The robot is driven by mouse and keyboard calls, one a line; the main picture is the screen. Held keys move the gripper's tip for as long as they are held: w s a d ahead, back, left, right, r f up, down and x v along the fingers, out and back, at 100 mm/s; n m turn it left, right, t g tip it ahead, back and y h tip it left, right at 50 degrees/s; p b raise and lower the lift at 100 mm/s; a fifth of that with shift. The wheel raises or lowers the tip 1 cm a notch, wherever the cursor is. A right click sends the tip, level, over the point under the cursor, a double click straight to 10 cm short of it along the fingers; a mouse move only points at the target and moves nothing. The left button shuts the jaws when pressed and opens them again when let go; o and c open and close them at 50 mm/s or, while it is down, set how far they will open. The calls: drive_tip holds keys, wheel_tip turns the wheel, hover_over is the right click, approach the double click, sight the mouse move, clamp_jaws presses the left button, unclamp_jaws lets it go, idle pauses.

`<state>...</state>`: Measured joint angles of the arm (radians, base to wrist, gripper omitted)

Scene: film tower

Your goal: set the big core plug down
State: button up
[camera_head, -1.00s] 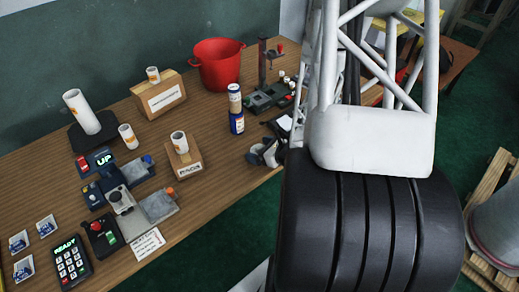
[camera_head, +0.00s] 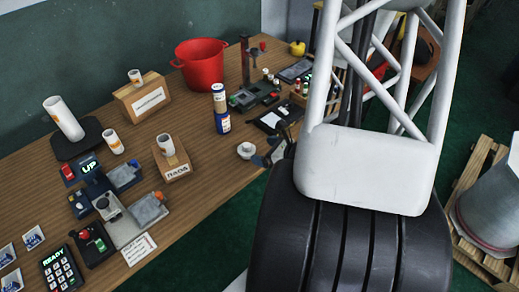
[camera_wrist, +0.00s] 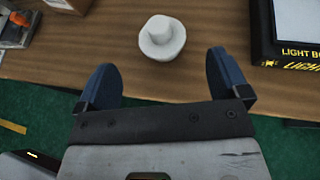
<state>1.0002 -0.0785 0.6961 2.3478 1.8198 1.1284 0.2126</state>
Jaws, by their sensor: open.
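The big core plug (camera_head: 246,150) is a white, flanged round piece. It stands on the wooden table (camera_head: 205,195) near its front edge, narrower part up. In the wrist view the plug (camera_wrist: 162,38) sits beyond my fingertips, centred between them and apart from both. My gripper (camera_wrist: 165,78) is open and empty, with a dark blue finger on each side. In the head view my gripper (camera_head: 277,152) is just right of the plug, partly hidden by my own arm.
A black light box (camera_wrist: 292,50) lies right in the wrist view. Bare table lies left of the plug.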

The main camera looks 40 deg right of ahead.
drive_tip(key=shift+v, duration=1.9)
drive_tip(key=shift+a+r, duration=0.1)
drive_tip(key=w+a+r+n+g+y, duration=0.1)
drive_tip(key=a+r+n+g+y, duration=0.1)
drive_tip(key=a+r+n+g, duration=0.6)
drive_tip(key=w+a+r+n+g+y, duration=0.2)
drive_tip(key=a+r+n+g, duration=0.15)
drive_tip(key=a+n, duration=0.8)
drive_tip(key=s+a+r+n+h, duration=0.3)
drive_tip(key=r+n, duration=0.4)
drive_tip(key=r, duration=0.1)
drive_tip(key=s+a+r+n+h, duration=0.2)
drive_tip(key=a+r+n+h, duration=0.2)
drive_tip(key=r+n, duration=0.3)
drive_tip(key=shift+s+a+r+t, duration=0.3)
drive_tip(key=shift+s+r+t, duration=0.15)
drive_tip(key=shift+r, duration=0.8)
